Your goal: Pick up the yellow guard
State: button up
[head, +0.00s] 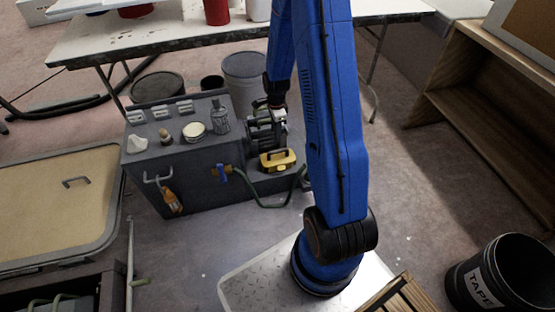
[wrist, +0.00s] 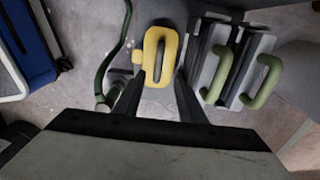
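The yellow guard (head: 277,160) is a rounded loop with an opening in it. It sits on the low dark part of the grey cabinet, in front of a grey machine. In the wrist view the yellow guard (wrist: 171,52) lies at the top middle, in line with the gap between my fingers. My gripper (wrist: 160,84) is open, with one dark finger on each side of the guard's lower end. I cannot tell whether either finger touches it. In the head view my blue arm reaches down behind the guard and partly hides the gripper.
The grey cabinet (head: 185,158) carries switches, jars and a bottle. A green hose (head: 262,203) loops beside the guard. Grey parts with green handles (wrist: 262,82) stand close to the right finger in the wrist view. A white table (head: 150,40) is behind; a black bin (head: 462,290) stands front right.

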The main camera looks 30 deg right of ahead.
aim_at(278, 151)
notch_tip(278, 151, down, 8)
jog(key=shift+s+d+f, duration=0.15)
jog(key=shift+f, duration=1.15)
jog(key=shift+s+d+f, duration=0.1)
jog(key=shift+d+f, duration=0.05)
jog(key=shift+f, duration=1.15)
grip_shut()
